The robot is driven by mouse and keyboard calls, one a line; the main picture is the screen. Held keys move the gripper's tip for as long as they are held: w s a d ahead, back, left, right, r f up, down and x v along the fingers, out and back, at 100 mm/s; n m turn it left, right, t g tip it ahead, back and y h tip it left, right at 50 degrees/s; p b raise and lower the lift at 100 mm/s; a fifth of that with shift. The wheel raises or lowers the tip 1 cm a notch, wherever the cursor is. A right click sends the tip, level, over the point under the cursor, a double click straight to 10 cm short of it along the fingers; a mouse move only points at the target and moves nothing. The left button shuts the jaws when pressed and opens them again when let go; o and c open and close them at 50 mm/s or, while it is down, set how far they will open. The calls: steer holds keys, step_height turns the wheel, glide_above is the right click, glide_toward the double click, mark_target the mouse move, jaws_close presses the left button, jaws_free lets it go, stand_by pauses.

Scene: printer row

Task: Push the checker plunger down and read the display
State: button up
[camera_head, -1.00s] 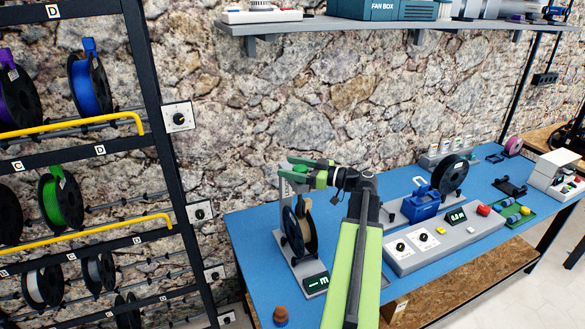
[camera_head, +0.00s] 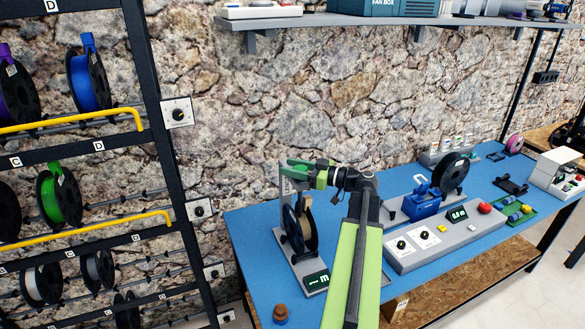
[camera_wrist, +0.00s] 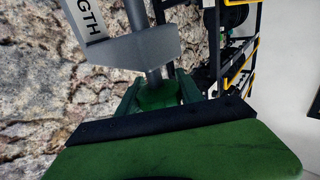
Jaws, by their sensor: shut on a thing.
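The checker stands at the left end of the blue bench, with a grey upright, a dark spool (camera_head: 300,232) at its front and a small display (camera_head: 316,281) on its base. The display shows light marks like a dash and an "m"; I make out no number. My gripper (camera_head: 298,166) is at the top of the upright. The fingers hide part of the plunger's end.
A grey console (camera_head: 445,240) with dials, a red button and a lit display stands right of my arm. A blue holder (camera_head: 421,205) with a dark spool is behind it. A brown knob-like object (camera_head: 281,313) sits at the bench's front left. A spool rack (camera_head: 150,100) stands left.

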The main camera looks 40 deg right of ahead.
steer(key=o, duration=1.2)
steer(key=v, duration=1.7)
steer(key=shift+s, duration=0.25)
steer(key=shift+d, duration=0.1)
steer(key=shift+c, duration=0.2)
